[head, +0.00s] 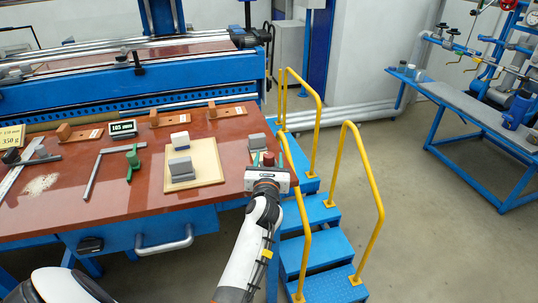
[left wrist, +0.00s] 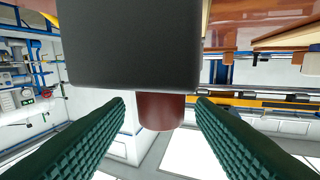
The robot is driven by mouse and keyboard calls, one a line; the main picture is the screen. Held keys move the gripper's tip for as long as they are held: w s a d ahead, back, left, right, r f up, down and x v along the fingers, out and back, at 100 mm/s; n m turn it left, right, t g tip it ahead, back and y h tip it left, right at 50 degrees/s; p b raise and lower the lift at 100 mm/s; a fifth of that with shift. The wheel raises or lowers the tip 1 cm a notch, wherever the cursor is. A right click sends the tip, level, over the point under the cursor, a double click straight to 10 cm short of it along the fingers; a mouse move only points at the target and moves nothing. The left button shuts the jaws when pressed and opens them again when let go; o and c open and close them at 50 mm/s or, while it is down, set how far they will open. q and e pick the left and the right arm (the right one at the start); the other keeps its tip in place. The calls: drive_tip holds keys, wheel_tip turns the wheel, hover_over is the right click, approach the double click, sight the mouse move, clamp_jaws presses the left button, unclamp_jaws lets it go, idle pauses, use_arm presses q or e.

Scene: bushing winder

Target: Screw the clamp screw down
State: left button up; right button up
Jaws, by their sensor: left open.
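My left gripper (head: 268,163) is at the right end of the red-brown table, by its front corner. Its two green ridged fingers stand open and apart in the left wrist view (left wrist: 160,105). A dark red-brown cylinder (left wrist: 160,112) shows between the fingertips, with a gap to each finger. It sticks out from a dark grey block (left wrist: 128,45) that fills the top of that view. In the head view the cylinder (head: 268,158) shows just beyond the gripper, near a grey block (head: 257,141). I cannot tell for sure whether it is the clamp screw. My right gripper is not in view.
A beige board (head: 208,155) with grey and pale blocks lies left of the gripper. A grey bar clamp with a green part (head: 133,162) and several wooden pieces lie farther left. Blue steps (head: 318,243) with yellow rails (head: 365,180) stand close on the right.

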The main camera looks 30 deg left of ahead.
use_arm(q)
drive_tip(key=shift+x, duration=1)
drive_tip(key=shift+c, duration=0.2)
